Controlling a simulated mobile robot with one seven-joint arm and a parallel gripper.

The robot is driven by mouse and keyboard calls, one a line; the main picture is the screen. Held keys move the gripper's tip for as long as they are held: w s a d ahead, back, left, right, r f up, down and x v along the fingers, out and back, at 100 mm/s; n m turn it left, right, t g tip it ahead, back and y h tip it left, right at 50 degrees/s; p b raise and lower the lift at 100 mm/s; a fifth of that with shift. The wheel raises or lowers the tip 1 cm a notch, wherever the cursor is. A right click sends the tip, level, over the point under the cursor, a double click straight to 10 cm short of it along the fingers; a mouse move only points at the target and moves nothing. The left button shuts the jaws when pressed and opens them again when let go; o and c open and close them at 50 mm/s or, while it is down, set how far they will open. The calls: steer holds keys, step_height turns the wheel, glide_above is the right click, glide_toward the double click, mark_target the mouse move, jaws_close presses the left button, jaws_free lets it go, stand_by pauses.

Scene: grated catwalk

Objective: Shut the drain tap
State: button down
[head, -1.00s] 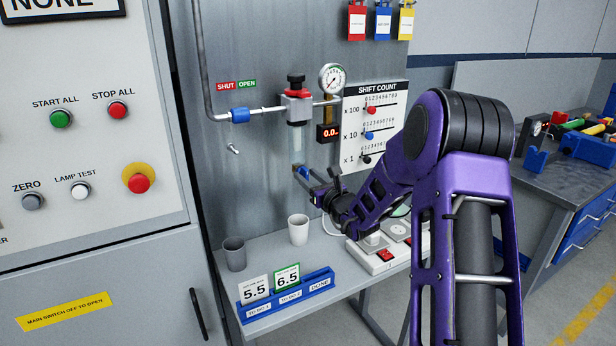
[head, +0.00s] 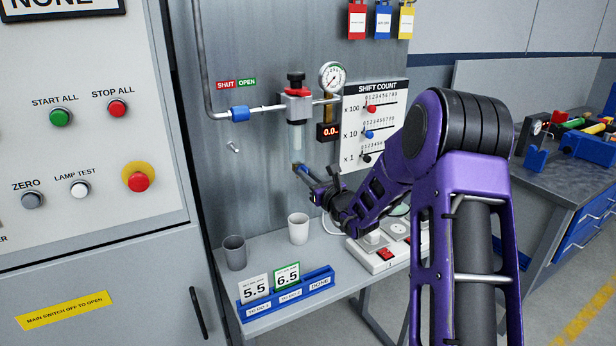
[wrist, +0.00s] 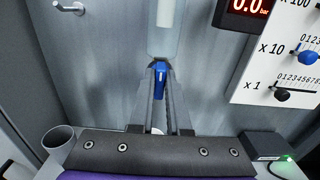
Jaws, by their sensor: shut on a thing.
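The blue drain tap (wrist: 160,80) sits under the clear bowl (wrist: 166,42) of the filter unit and shows between my fingers in the wrist view. My gripper (wrist: 160,70) is shut on it, one finger on each side. My gripper (head: 298,168) is just below the bowl there, and the fingers mostly hide the tap.
A blue pipe valve (head: 240,114) is left of the filter, below a SHUT/OPEN label (head: 236,83). A gauge (head: 332,77), a red display (head: 327,131) and a count board (head: 372,125) are to the right. A white cup (head: 298,228) and grey cup (head: 235,252) stand below.

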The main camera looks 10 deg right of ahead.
steer(key=shift+f+b, duration=0.15)
steer(key=shift+b, duration=0.15)
steer(key=n+b, duration=0.4)
steer(key=n, duration=0.4)
steer(key=n+b, duration=0.4)
steer(key=n, duration=0.5)
steer(key=shift+s+a+n, duration=0.1)
steer(key=shift+a+n, duration=0.1)
steer(key=shift+n, duration=0.1)
steer(key=shift+f, duration=0.1)
steer(key=c, duration=0.9)
jaws_free()
